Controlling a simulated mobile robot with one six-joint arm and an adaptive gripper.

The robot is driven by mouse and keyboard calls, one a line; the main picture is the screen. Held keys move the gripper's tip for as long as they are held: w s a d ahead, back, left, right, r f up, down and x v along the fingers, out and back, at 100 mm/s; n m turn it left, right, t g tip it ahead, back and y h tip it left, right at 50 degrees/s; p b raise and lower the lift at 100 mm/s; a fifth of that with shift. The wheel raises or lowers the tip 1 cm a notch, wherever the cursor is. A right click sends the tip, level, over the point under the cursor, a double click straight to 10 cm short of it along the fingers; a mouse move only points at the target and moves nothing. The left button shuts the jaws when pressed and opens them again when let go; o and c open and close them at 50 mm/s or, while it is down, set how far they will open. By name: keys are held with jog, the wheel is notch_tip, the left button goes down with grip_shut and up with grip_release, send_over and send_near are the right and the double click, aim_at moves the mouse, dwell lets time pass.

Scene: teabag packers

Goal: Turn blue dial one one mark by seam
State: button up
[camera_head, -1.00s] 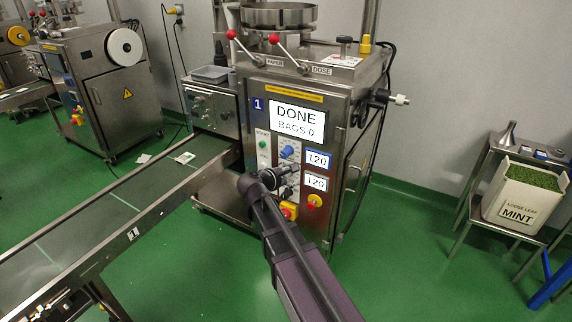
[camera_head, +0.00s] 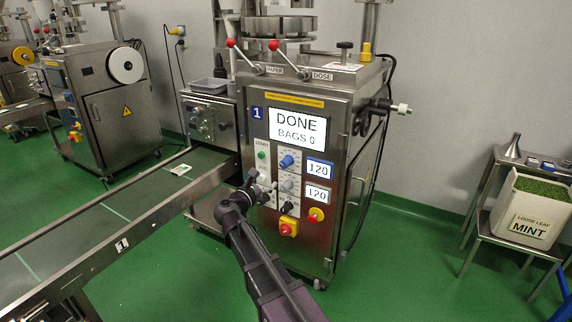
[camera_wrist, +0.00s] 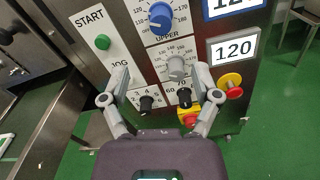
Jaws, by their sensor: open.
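The blue dial (camera_head: 286,161) sits high on the control panel of the packing machine marked 1, beside the upper display (camera_head: 319,169) reading 120. In the wrist view the blue dial (camera_wrist: 160,15) is at the top, with a scale around it and the word UPPER below. A grey dial (camera_wrist: 177,67) is under it, beside another 120 display (camera_wrist: 233,48). My gripper (camera_wrist: 162,85) is open and empty, its fingers spread in front of the panel below the blue dial. In the head view my gripper (camera_head: 262,187) is at the panel's lower left.
Two black knobs lie low on the panel, one at left (camera_wrist: 146,104) and one at right (camera_wrist: 184,97). A green start button (camera_wrist: 102,42) is at left. The conveyor (camera_head: 120,205) runs along the left.

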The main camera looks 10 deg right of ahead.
aim_at(283, 164)
jog(key=shift+w+d, duration=0.1)
jog(key=x, duration=1.3)
jog(key=shift+w+d+f, duration=0.1)
jog(key=shift+w+d, duration=0.1)
grip_shut()
